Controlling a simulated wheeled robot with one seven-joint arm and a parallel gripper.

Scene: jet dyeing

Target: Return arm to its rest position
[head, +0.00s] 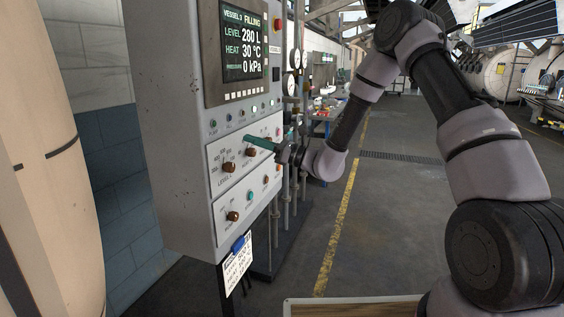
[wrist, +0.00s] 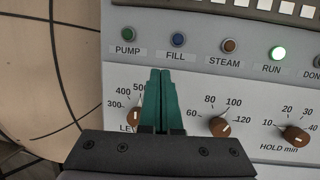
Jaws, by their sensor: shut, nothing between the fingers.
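My gripper (head: 249,141) is at the end of my bent arm, close in front of the grey control panel (head: 162,120). Its green fingers are shut with nothing between them. In the wrist view the closed fingertips (wrist: 160,72) point at the panel face, between the level knob (wrist: 135,116) and the heat knob (wrist: 220,126). I cannot tell whether they touch the panel. The screen (head: 243,50) reads VESSEL 3 FILLING, 280 L, 30 °C, 0 kPa.
Pipes with gauges (head: 295,60) stand just right of the panel. A large beige vessel (head: 50,150) is at the left. A tag (head: 238,265) hangs below the panel. The floor (head: 390,200) with a yellow line (head: 340,230) is open to the right.

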